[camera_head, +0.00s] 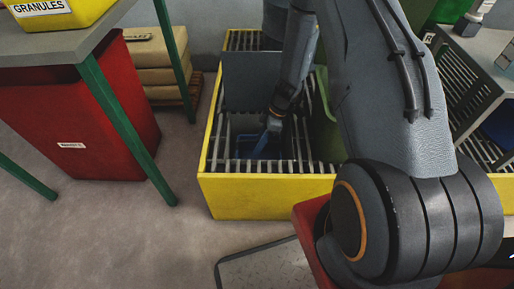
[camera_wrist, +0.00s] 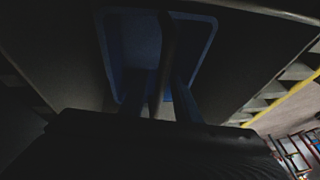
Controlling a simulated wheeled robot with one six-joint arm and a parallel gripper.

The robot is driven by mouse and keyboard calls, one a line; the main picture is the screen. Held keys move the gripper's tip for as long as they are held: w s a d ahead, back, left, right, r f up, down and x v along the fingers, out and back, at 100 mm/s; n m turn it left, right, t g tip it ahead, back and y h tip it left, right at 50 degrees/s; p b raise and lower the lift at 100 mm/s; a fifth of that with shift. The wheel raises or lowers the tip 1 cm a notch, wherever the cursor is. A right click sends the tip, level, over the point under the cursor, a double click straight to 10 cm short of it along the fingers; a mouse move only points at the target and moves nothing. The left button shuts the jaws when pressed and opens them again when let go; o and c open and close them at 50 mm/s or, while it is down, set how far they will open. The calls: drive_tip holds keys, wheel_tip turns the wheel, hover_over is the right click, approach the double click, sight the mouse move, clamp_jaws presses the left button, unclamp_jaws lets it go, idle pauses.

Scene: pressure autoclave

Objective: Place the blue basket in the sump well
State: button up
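The blue basket (camera_head: 244,149) is low in a dark opening among the grey slats of the yellow-walled sump (camera_head: 262,197) in the head view. Whether it rests on the bottom is not clear. In the wrist view the basket (camera_wrist: 140,42) is seen from above, in shadow between dark walls, with a dark bar crossing it. My gripper (camera_head: 273,124) reaches down at the basket. The wrist view shows its fingers (camera_wrist: 158,98) over the basket's near side. It is too dark to tell whether they grip it.
A grey upright panel (camera_head: 250,82) stands behind the opening. A red bin (camera_head: 95,120) and a green-legged table (camera_head: 120,115) are at the left. Bare floor (camera_head: 130,230) lies in front.

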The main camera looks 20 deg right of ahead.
drive_tip(key=v, duration=0.4)
drive_tip(key=shift+r+p, duration=0.1)
drive_tip(key=shift+p, duration=0.2)
drive_tip(key=shift+r, duration=0.6)
drive_tip(key=s+a+r+m+h, duration=0.1)
drive_tip(key=s+a+r, duration=0.1)
drive_tip(key=a+r, duration=0.35)
drive_tip(key=s+a+r+m, duration=0.2)
drive_tip(key=r, duration=0.6)
drive_tip(key=s+a+r+m+h, duration=0.1)
drive_tip(key=s+a+r, duration=0.25)
drive_tip(key=r, duration=0.35)
drive_tip(key=s+a+r+m+h, duration=0.1)
drive_tip(key=s+a+r+m, duration=0.1)
drive_tip(key=s+r, duration=0.4)
drive_tip(key=s+a+r+m+h, duration=0.1)
drive_tip(key=s+a+r+m, duration=0.1)
drive_tip(key=s+r, duration=0.5)
drive_tip(key=s+m, duration=0.1)
drive_tip(key=s, duration=0.3)
drive_tip(key=shift+r+m+t, duration=0.25)
drive_tip(key=shift+m+t, duration=0.05)
